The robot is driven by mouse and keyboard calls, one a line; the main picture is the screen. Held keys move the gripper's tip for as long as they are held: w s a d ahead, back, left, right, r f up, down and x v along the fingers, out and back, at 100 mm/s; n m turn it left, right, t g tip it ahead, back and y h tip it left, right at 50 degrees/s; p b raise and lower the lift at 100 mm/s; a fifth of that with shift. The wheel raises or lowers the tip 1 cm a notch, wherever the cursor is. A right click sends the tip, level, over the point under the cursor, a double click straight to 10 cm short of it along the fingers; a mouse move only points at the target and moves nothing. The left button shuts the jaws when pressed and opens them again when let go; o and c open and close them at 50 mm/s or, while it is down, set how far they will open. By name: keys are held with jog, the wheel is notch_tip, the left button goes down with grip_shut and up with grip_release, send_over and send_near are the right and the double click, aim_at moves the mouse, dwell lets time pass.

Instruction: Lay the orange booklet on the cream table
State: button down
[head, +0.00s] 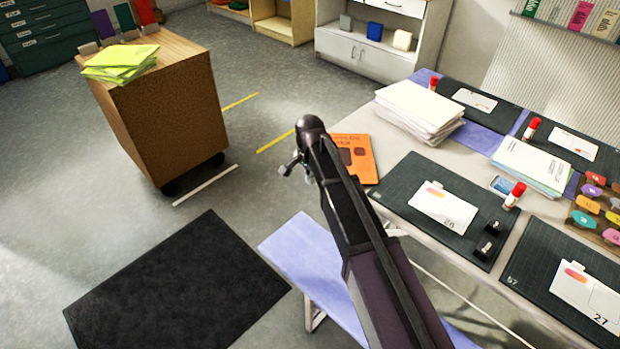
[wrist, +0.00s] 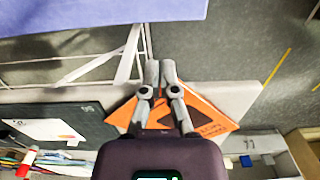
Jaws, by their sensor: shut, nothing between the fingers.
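The orange booklet (head: 358,153) with dark print lies flat at the left end of the cream table (head: 392,150), by its edge. My arm hides part of it in the head view. In the wrist view, the booklet (wrist: 207,112) shows on both sides behind my gripper, partly covered by the fingers. My gripper (head: 296,167) is shut and empty, with its tips to the left of the booklet, apart from it as far as I can see. In the wrist view, the fingertips (wrist: 160,72) are close together and reach past the table edge.
A white paper stack (head: 418,110) and a dark mat (head: 420,190) with a card lie near the booklet. A lilac bench (head: 300,255) stands below the table. A brown cabinet (head: 170,120) with yellow-green papers is at the left.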

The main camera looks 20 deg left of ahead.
jog(key=w+d+f+b, duration=0.1)
jog(key=w+f+b, duration=0.2)
jog(key=f+b, duration=0.3)
jog(key=shift+w+d+f, duration=0.25)
jog(key=shift+w+d, duration=0.05)
jog(key=shift+w, duration=0.05)
dwell(0.5)
jog(key=shift+w+d, duration=0.25)
jog(key=shift+w, duration=0.45)
jog(key=shift+w+d, duration=0.3)
jog(key=shift+w, duration=0.4)
jog(key=shift+w+d, duration=0.25)
jog(key=shift+w, duration=0.45)
jog(key=shift+s, duration=0.15)
